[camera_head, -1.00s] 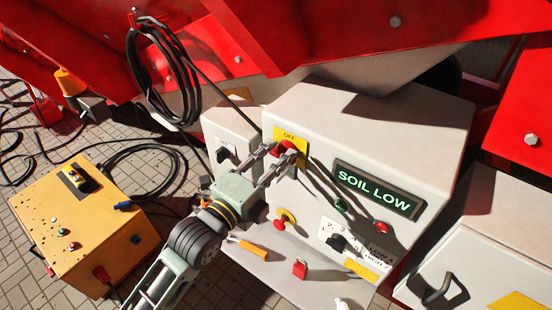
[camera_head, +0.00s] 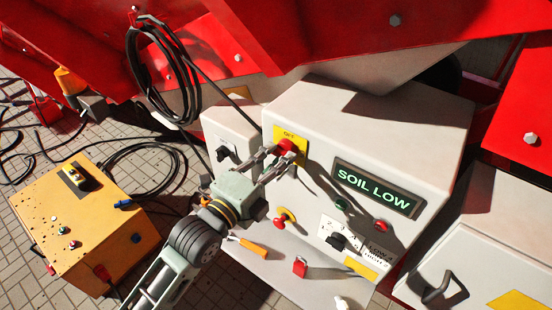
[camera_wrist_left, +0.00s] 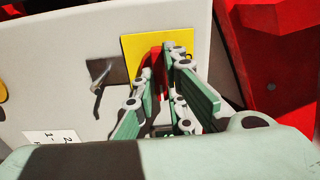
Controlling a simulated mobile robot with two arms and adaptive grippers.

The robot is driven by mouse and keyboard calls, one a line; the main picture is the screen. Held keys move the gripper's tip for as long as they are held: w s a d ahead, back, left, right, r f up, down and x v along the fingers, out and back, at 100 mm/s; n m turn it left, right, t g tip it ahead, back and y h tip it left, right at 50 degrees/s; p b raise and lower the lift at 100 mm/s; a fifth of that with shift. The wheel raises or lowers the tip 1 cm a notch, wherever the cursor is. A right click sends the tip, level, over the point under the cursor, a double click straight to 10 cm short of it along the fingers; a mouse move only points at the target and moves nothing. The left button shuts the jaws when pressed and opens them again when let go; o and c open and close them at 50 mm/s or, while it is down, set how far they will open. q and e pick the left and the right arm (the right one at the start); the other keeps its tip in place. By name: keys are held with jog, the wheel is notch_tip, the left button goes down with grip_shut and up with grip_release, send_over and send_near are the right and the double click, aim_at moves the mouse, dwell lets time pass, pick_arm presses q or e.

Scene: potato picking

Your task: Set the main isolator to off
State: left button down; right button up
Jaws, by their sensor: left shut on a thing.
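The main isolator is a red handle (camera_head: 287,144) on a yellow plate (camera_head: 301,148) marked OFF, at the upper left of the light grey control box (camera_head: 330,115). My left gripper (camera_head: 281,154) is at the handle, coming from the lower left. In the left wrist view the red handle (camera_wrist_left: 157,62) stands between the two fingers, in front of the yellow plate (camera_wrist_left: 139,43). The fingers (camera_wrist_left: 165,68) are shut on it and hide part of it. The exact angle of the handle is hard to tell. My right gripper is not in view.
An orange box (camera_head: 85,235) stands at left.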

pick_arm(q)
jog(key=shift+n+p, duration=0.55)
jog(key=shift+n, duration=0.25)
jog(key=n+p, duration=0.1)
jog(key=n, duration=0.1)
jog(key=shift+r+n, duration=0.1)
jog(key=shift+n, duration=0.2)
jog(key=n+p, duration=0.3)
jog(key=n, duration=0.3)
jog(key=shift+p, duration=0.3)
jog(key=n+p, duration=0.1)
jog(key=n, duration=0.3)
jog(key=shift+n+p, duration=0.65)
jog(key=shift+n, duration=1.15)
jog(key=c, duration=1.8)
grip_release()
